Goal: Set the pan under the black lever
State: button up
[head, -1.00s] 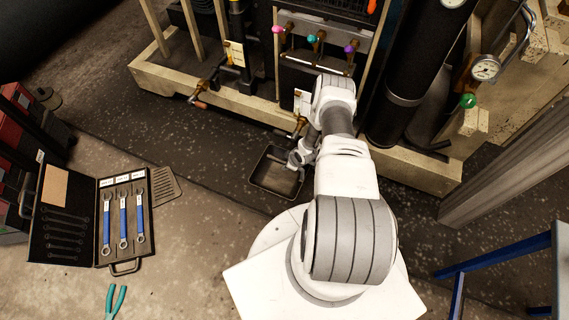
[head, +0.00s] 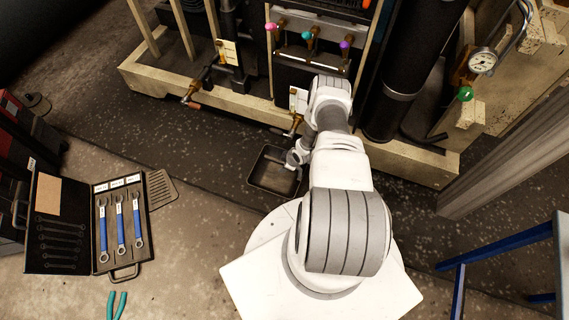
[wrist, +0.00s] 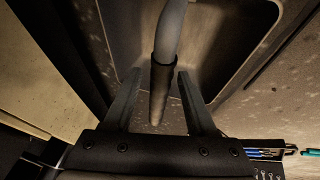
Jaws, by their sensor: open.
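The pan (head: 257,183) is a dark rectangular tray on the floor, just left of my base. In the wrist view its wall (wrist: 115,30) and inside show close up. A bar with a grey curved end and a dark grip (wrist: 163,75), apparently the pan's handle, runs between my fingers. My gripper (wrist: 160,78) is open, a finger on each side of the grip, with gaps showing. In the head view my gripper (head: 296,160) is at the pan's right side, partly hidden by my arm. A brass valve (head: 296,122) with a dark lever (head: 283,132) is just beyond the pan.
The compressor's wooden base (head: 235,105) runs behind the pan. Another valve with a reddish-brown lever (head: 192,103) is farther left. An open wrench case (head: 122,268) and teal pliers (head: 116,303) lie left. A blue frame (head: 510,247) stands right. Floor left of the pan is clear.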

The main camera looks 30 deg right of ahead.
jog(key=shift+r, duration=0.1)
jog(key=p+v, duration=0.5)
jog(key=v, duration=0.7)
jog(key=shift+p, duration=0.35)
jog(key=shift+s, duration=0.1)
